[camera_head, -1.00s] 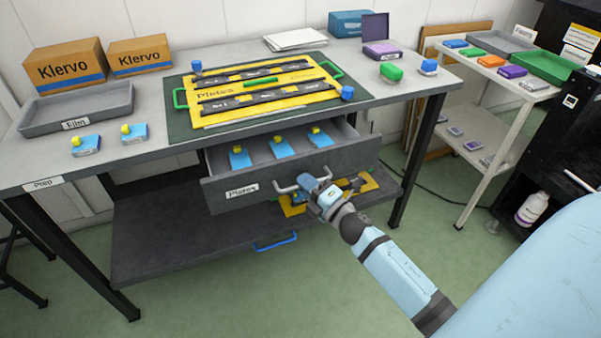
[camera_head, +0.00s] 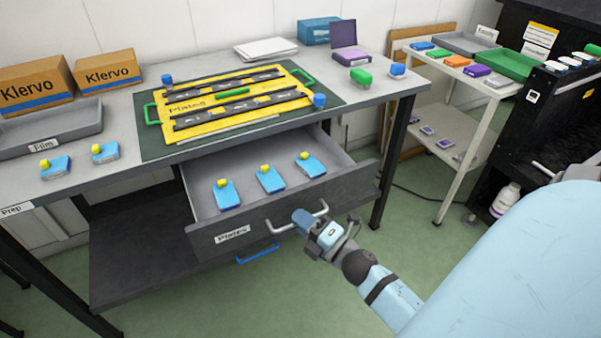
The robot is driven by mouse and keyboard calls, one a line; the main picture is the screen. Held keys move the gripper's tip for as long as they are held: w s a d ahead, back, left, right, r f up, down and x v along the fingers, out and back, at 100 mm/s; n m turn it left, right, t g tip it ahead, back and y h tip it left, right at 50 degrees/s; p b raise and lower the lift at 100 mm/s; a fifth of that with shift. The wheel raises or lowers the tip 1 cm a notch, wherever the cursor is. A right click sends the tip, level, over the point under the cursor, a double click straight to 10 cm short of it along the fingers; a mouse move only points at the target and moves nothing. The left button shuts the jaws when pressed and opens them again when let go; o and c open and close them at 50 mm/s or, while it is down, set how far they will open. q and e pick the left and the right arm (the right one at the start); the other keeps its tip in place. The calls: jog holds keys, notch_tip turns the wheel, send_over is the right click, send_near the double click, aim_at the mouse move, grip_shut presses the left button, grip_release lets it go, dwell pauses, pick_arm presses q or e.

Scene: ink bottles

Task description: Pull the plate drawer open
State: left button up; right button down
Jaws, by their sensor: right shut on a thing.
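The plate drawer (camera_head: 205,242), a grey drawer labelled "Plates", stands well out from under the prep table's top. My right gripper (camera_head: 308,222) is shut on the drawer's handle (camera_head: 283,228), a light grey bar on the drawer front. The gripper hides part of that bar. My left gripper is not in view.
The prep table (camera_head: 75,186) carries a green mat with a yellow plate frame (camera_head: 185,130), a grey film tray (camera_head: 50,136) and cardboard boxes (camera_head: 107,71). A white cart (camera_head: 458,92) stands at right. Green floor before the drawer is free.

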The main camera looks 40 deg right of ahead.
jog(key=c, duration=1.2)
grip_release()
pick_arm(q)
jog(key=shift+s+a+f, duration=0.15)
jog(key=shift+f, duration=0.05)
pick_arm(e)
jog(key=v, duration=1.3)
jog(key=shift+s, duration=0.4)
jog(key=shift+d, duration=0.15)
